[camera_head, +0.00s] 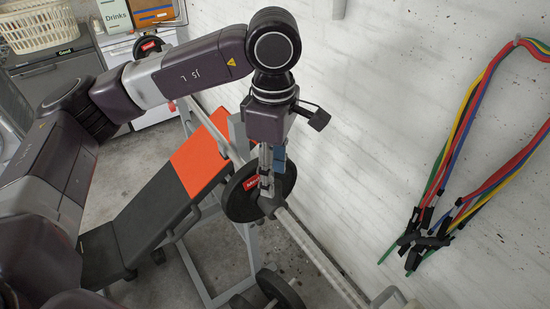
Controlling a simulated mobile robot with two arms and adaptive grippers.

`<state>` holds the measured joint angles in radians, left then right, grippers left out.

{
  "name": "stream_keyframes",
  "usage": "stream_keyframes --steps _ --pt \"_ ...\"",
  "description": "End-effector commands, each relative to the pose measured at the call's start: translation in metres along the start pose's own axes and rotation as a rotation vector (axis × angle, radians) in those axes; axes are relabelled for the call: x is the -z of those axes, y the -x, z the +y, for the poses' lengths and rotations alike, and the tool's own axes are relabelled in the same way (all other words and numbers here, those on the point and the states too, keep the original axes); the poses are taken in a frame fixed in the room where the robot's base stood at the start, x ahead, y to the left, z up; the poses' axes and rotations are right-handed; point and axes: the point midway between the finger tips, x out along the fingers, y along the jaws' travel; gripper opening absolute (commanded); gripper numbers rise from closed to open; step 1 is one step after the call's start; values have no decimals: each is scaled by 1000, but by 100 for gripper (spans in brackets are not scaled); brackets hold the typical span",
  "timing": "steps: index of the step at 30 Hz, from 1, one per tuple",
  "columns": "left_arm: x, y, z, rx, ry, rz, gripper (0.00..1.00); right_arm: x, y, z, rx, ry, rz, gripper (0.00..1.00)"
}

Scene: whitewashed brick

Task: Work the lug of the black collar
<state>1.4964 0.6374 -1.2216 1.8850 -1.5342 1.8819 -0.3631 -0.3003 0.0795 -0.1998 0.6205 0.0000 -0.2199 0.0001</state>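The black collar (270,208) sits on the light bar (312,252), against the outer side of a black weight plate (243,203) with a red label. My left gripper (267,188) points down from above, its fingertips at the top of the collar. The fingers partly cover the collar, and its lug is hard to make out behind them. I cannot tell whether the fingers are apart or closed on the lug. My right gripper is out of view.
A bench with an orange-and-black pad (150,207) stands left of the plate. More weights (280,290) are low at the front. A white brick wall (400,120) is close on the right, with coloured bands (462,150) hanging on it. A basket (37,27) stands back left.

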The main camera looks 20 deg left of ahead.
Motion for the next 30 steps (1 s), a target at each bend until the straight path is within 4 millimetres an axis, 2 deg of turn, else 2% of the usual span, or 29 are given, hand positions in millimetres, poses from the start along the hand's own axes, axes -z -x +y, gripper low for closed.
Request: stream_keyframes --steps 3,9,20,30 --pt "0 -18 -1 4 0 0 40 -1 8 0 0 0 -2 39" --pt "0 -40 0 2 -1 -2 40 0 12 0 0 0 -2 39" --pt "-1 -47 0 0 -1 -3 40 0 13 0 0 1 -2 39" --pt "-1 -46 0 0 -1 -3 3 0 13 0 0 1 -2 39"
